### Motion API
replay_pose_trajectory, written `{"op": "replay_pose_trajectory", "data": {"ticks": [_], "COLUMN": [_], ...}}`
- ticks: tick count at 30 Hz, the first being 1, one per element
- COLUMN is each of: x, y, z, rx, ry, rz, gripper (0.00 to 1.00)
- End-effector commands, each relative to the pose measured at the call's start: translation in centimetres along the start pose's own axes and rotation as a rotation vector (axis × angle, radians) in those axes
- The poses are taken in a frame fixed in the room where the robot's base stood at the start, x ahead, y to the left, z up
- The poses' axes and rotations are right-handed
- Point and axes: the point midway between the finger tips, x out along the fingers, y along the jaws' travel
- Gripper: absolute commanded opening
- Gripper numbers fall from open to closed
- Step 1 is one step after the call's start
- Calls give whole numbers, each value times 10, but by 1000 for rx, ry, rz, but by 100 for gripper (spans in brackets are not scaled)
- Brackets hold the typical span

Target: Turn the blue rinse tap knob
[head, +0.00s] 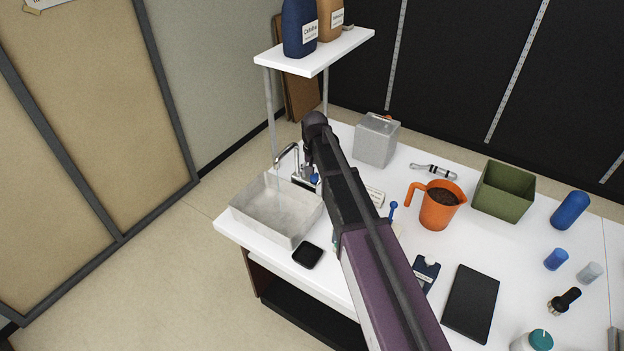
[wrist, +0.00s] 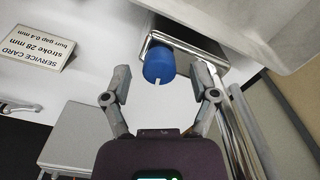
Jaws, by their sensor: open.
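The blue rinse tap knob (wrist: 159,62) is a short blue cylinder with a white mark, mounted on a metal block (wrist: 205,45). In the wrist view it is between and slightly beyond the tips of my gripper (wrist: 162,80). My gripper is open, with a gap visible on both sides of the knob and no clear contact. In the head view a bit of the blue knob (head: 314,178) shows beside the chrome tap (head: 290,154). My arm hides most of the gripper there.
A chrome pipe (wrist: 238,140) runs close to the right finger in the wrist view. A service card (wrist: 42,40) stands at left. A grey box (head: 376,140) and orange jug (head: 438,208) stand on the counter.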

Motion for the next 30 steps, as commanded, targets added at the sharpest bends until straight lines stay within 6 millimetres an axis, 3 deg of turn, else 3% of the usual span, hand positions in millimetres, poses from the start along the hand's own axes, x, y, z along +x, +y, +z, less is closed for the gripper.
{"op": "replay_pose_trajectory", "data": {"ticks": [16, 17, 24, 30], "x": [8, 8, 8, 8], "y": [1, 1, 1, 1], "z": [0, 0, 0, 0], "rx": [1, 1, 2, 7], "ry": [0, 0, 0, 0], "rz": [0, 0, 0, 0], "gripper": [76, 73, 1, 0]}}
